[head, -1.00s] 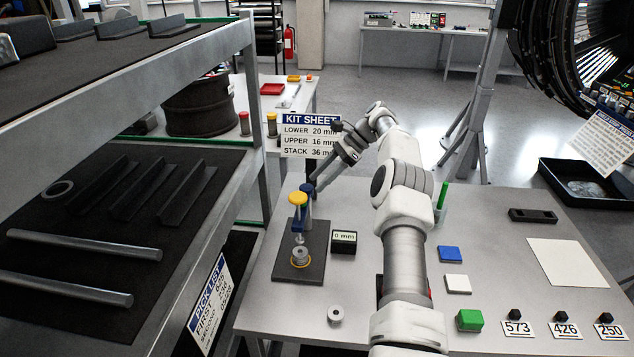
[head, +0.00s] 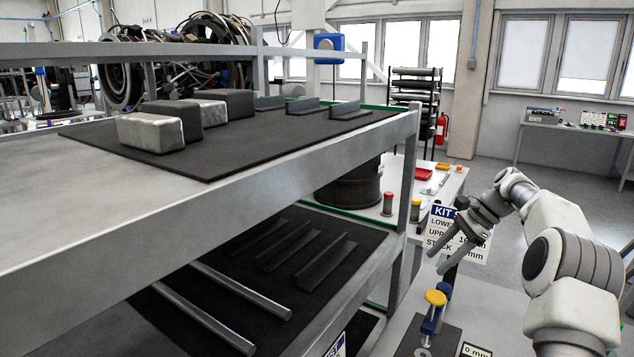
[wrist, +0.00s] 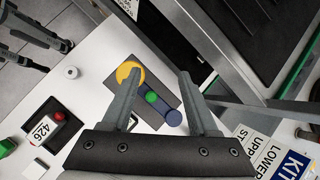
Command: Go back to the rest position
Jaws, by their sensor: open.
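My gripper (head: 440,258) is open and empty. In the head view it hangs in front of the kit sheet, above the bench with the gauge stand. The stand has a yellow knob (head: 435,298) on a blue upright (head: 432,319); its lower part is cut off by the frame edge. In the wrist view the two spread fingers of my gripper (wrist: 158,77) point down over the stand. The yellow knob (wrist: 129,71), a green cap (wrist: 152,98) and a round blue part (wrist: 173,118) show between or near them. Nothing is between the fingers at their own height, as far as I can tell.
A two-level metal rack (head: 330,190) fills the left, with grey blocks (head: 150,131) on top and rods (head: 205,315) below. The kit sheet (head: 470,250) stands close behind my gripper.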

